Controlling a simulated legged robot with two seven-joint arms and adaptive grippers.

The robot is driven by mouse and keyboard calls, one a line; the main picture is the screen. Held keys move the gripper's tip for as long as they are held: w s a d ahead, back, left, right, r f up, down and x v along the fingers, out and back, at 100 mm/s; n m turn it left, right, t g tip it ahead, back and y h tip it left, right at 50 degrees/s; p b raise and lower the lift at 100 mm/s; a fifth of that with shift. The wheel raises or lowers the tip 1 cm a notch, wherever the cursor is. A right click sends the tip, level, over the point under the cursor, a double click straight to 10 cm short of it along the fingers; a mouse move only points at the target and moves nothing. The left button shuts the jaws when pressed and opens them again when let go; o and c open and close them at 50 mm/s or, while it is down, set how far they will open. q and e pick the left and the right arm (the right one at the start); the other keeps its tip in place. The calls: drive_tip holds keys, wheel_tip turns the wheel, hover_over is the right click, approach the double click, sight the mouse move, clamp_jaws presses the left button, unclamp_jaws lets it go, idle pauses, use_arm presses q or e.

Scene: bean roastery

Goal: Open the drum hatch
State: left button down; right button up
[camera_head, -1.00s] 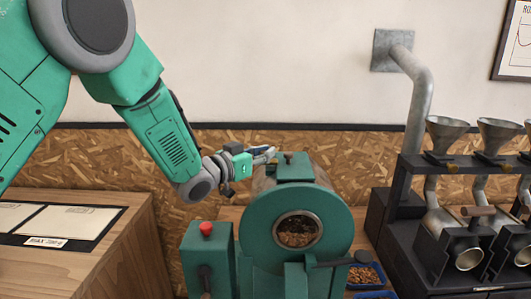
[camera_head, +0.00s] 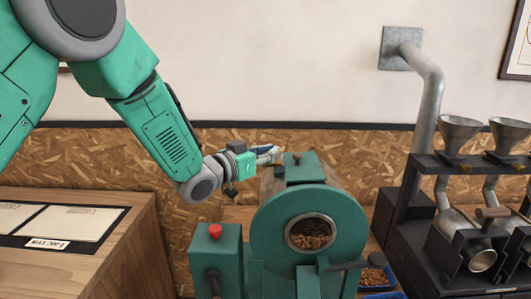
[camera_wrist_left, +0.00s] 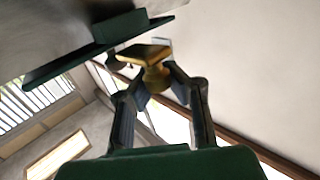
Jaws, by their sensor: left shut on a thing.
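The green roaster drum (camera_head: 350,225) stands at the centre of the head view, with a round window showing brown beans. A green hatch (camera_head: 305,172) lies on top of the drum. My left gripper (camera_head: 274,154) comes in from the left, at the hatch's left edge. In the left wrist view its two fingers (camera_wrist_left: 157,78) are shut on a brass knob (camera_wrist_left: 145,53), just below a dark green plate (camera_wrist_left: 75,60). The knob is hidden in the head view. I cannot tell whether the hatch is lifted. My right gripper is not in view.
A green box with a red button (camera_head: 215,231) stands left of the drum. A wooden cabinet (camera_head: 120,240) is at the left. A black rack with metal funnels (camera_head: 460,130) and a grey pipe (camera_head: 432,100) stand at the right. A blue tray (camera_head: 375,276) of beans sits beside the drum.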

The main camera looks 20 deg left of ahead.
use_arm(q)
drive_tip(key=shift+w+d+r, duration=0.25)
drive_tip(key=shift+d+r, duration=0.45)
drive_tip(key=shift+r, duration=0.05)
drive_tip(key=shift+d, duration=0.4)
drive_tip(key=shift+a+f, duration=0.25)
drive_tip(key=shift+a, duration=0.65)
drive_tip(key=shift+d, duration=0.25)
drive_tip(key=c, duration=1.7)
unclamp_jaws()
drive_tip(key=shift+s+d, duration=0.1)
drive_tip(key=shift+c, duration=0.2)
drive_tip(key=o, duration=0.3)
drive_tip(key=shift+s+r, duration=0.2)
drive_tip(key=shift+s, duration=0.25)
drive_tip(key=shift+w+f, duration=0.2)
drive_tip(key=v, duration=1.2)
drive_tip(key=shift+s, duration=0.15)
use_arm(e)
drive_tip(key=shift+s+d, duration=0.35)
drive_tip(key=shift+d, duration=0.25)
